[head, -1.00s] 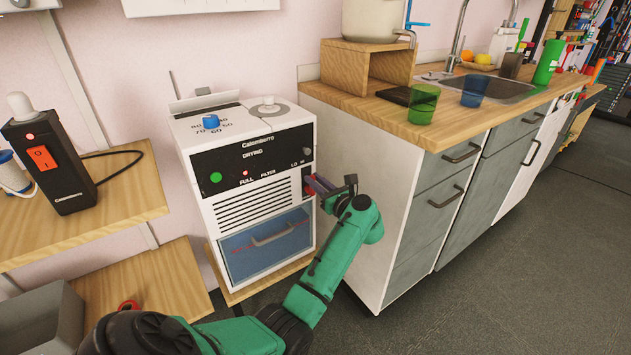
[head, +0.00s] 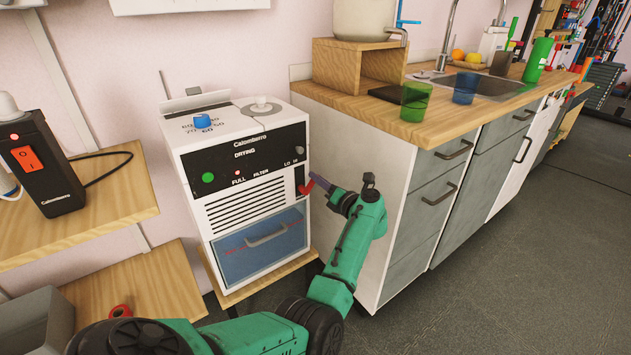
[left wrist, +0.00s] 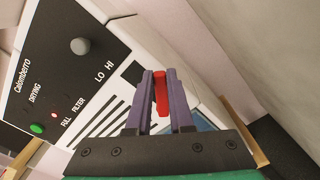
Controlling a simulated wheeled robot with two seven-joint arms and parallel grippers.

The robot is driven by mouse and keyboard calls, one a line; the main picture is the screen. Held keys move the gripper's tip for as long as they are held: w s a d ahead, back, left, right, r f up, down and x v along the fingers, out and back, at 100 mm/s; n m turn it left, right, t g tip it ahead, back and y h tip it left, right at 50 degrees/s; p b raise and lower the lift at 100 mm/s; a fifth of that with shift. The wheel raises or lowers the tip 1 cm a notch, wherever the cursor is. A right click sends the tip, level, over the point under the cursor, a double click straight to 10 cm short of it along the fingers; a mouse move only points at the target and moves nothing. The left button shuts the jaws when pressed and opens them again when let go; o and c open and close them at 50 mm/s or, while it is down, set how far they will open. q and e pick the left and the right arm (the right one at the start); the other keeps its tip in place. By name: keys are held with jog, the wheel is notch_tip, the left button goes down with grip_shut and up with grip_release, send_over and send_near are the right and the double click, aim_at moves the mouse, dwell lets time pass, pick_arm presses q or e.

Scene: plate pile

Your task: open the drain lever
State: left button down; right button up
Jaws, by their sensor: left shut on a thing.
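A red lever (head: 305,188) sits by a dark slot at the right edge of the dryer's (head: 240,185) black front panel, below the LO HI marks. It also shows between the fingers in the left wrist view (left wrist: 161,92). My left gripper (head: 318,182) is at the dryer's front right corner; its purple fingers stand on both sides of the lever in the left wrist view (left wrist: 160,78) and are shut on it. The fingers hide part of the lever. My right gripper is not in view.
A cabinet (head: 385,190) with a wooden counter stands close to the right of my left forearm. The dryer has a blue drawer (head: 265,245) below its vents. A wooden shelf (head: 75,200) with a black switch box (head: 42,165) is at the left. Open floor (head: 520,270) lies at the right.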

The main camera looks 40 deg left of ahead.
pick_arm(q)
jog(key=shift+w+d+f+m+b, duration=0.1)
jog(key=shift+w+f+m+b, duration=0.45)
jog(key=shift+m, duration=1.1)
jog(key=shift+w+d+f+m+b, duration=0.1)
jog(key=shift+f+m+b, duration=0.2)
jog(key=shift+f+m, duration=0.95)
jog(key=shift+w+d+f+m+b, duration=0.1)
jog(key=shift+w+f+m+b, duration=0.25)
jog(key=shift+m, duration=1.75)
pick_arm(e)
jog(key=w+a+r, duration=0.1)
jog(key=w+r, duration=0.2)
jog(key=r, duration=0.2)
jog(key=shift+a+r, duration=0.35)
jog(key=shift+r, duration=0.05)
pick_arm(q)
jog(key=shift+s+r, duration=0.1)
jog(key=c, duration=0.8)
grip_release()
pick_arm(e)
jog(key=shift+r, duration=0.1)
